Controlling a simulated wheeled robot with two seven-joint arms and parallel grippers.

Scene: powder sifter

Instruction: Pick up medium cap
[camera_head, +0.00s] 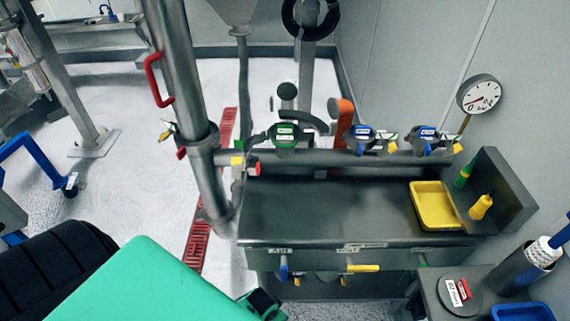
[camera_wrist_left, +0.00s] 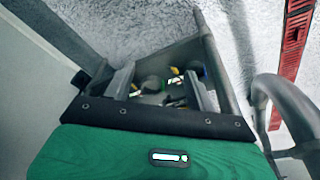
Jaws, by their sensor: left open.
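I cannot tell for sure which piece is the medium cap. In the wrist view, several small dark round pieces with white, green, yellow and blue marks (camera_wrist_left: 173,82) sit in a grey metal frame beyond my fingers. My left gripper (camera_wrist_left: 158,92) is open, its two grey fingers apart, with those pieces showing between and beyond them. No contact shows. In the head view, my green left arm comes in at the lower left and the fingers cannot be made out. A dark round lid (camera_head: 460,293) with a white and red label lies on the right-hand stand. My right gripper is not in view.
A grey sink bench (camera_head: 320,210) holds a yellow tray (camera_head: 434,206) and a yellow bottle (camera_head: 481,207). Labelled valves (camera_head: 285,133) line its back pipe. A thick steel post (camera_head: 180,75) stands left of it. A red floor grate (camera_head: 200,243) runs alongside.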

